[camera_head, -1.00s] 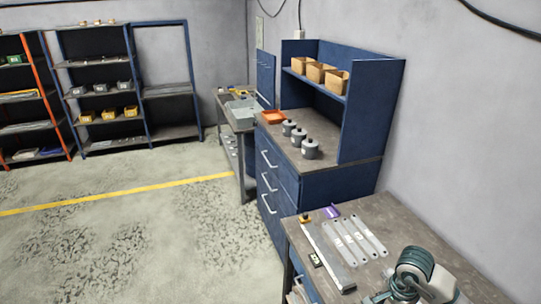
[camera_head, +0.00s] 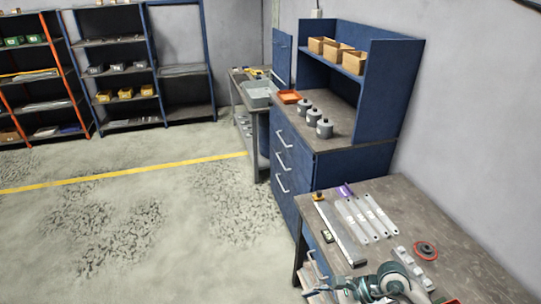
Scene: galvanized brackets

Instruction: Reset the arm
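My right arm (camera_head: 398,282) shows at the bottom right of the head view, over the front of the near workbench (camera_head: 455,235). Its gripper (camera_head: 335,290) points left near the bench's front edge. It is small and partly cut off, so I cannot tell whether it is open or shut. I see nothing clearly held in it. My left gripper is not in view. Several flat grey metal brackets (camera_head: 366,218) lie side by side on the bench, apart from the arm. A long metal bar (camera_head: 341,235) lies to their left.
A red disc (camera_head: 425,250) and a grey block strip (camera_head: 413,268) lie close to my arm. A blue cabinet (camera_head: 375,100) with grey canisters (camera_head: 324,128) stands beyond. Blue shelving (camera_head: 152,60) stands at the back left. The floor (camera_head: 150,220) at left is open.

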